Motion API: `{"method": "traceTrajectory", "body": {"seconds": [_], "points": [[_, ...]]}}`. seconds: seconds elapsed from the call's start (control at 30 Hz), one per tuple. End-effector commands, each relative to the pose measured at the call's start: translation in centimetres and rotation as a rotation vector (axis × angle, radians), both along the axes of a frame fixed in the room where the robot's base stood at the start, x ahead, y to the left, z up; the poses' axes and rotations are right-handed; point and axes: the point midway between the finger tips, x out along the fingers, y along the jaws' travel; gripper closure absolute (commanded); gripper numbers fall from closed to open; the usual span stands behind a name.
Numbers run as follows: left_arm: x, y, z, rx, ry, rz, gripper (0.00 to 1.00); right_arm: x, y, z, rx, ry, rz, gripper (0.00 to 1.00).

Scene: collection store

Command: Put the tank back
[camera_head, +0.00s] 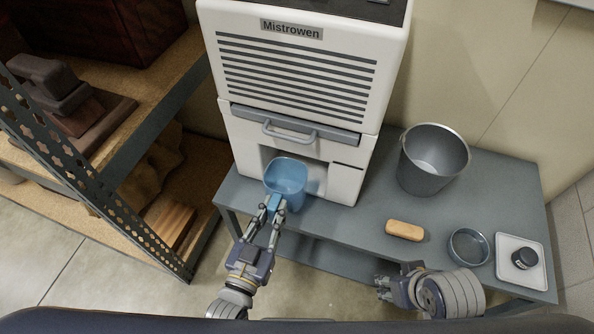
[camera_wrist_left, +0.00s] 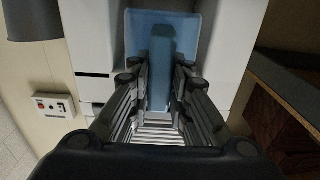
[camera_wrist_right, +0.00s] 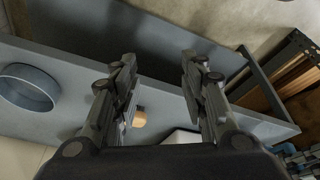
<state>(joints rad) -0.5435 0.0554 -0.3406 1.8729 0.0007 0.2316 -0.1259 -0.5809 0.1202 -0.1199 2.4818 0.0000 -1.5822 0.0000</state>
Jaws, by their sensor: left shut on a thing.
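The blue translucent tank (camera_head: 287,176) stands at the opening low in the front of the white Mistrowen machine (camera_head: 300,62), partly inside it. Its handle faces me. My left gripper (camera_head: 272,207) is shut on the tank's handle. In the left wrist view the handle (camera_wrist_left: 161,60) sits between the two fingers (camera_wrist_left: 158,85). How deep the tank sits in the opening is hard to tell. My right gripper (camera_head: 385,288) is at the table's front edge, away from the tank. In the right wrist view its fingers (camera_wrist_right: 160,75) are apart with nothing held between them.
On the grey table (camera_head: 345,232) stand a metal bucket (camera_head: 425,165), an orange-tan block (camera_head: 404,230), a round dish (camera_head: 468,246) and a white tray (camera_head: 507,270) with a dark jar (camera_head: 524,258). A shelf rack (camera_head: 110,165) stands close on the left.

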Motion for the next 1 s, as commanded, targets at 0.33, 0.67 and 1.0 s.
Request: {"method": "traceTrajectory", "body": {"seconds": [0.33,0.67,1.0], "points": [[8.2,-2.7,0.0,-0.002,-0.005,0.0,1.0,3.4,1.0,-0.6,0.03,-0.145,0.012,0.6],[11.8,-4.0,0.0,-0.001,-0.001,0.0,1.0,8.2,2.5,1.5,0.076,-0.368,0.03,0.6],[12.7,-4.2,-1.7,-0.001,0.001,0.0,1.0,12.1,3.9,4.2,0.125,-0.589,0.046,0.6]]}}
